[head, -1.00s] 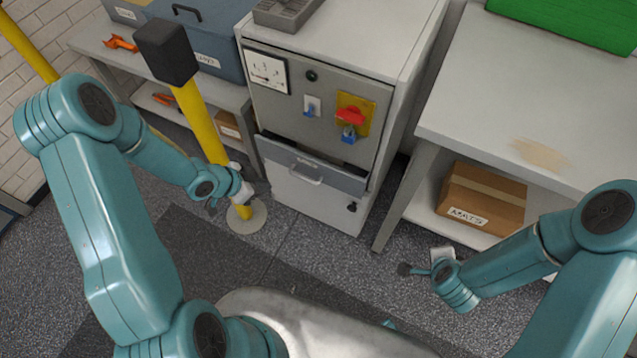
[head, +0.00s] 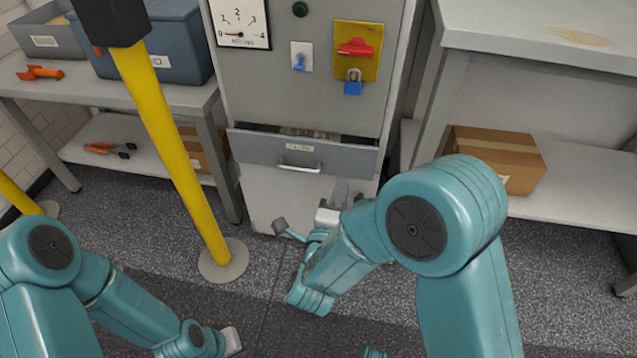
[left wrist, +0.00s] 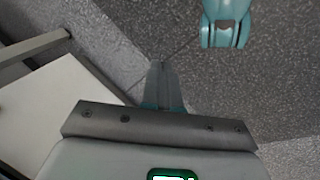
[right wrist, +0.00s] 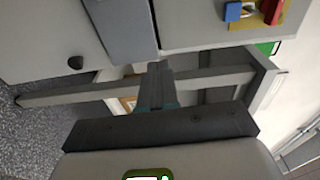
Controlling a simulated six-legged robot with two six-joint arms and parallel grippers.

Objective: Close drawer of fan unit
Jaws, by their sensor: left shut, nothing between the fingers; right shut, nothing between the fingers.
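The fan unit is a grey cabinet (head: 285,85). Its blue-grey drawer (head: 255,152) is partly open, with a dark gap and some contents showing above its front. The drawer has a pale bar handle (head: 299,168). My right gripper (head: 341,187) is shut and empty, just below and to the right of the handle, in front of the lower panel; contact cannot be told. In the right wrist view the shut fingers (right wrist: 154,68) point toward the cabinet beside the drawer front (right wrist: 122,28). My left gripper (left wrist: 161,68) is shut and empty over the floor, low and away from the drawer.
A yellow post (head: 170,130) on a round base stands left of the cabinet. A shelf table (head: 110,95) with a blue bin (head: 185,55) is behind it. A white workbench (head: 540,40) with a cardboard box (head: 510,155) is at right.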

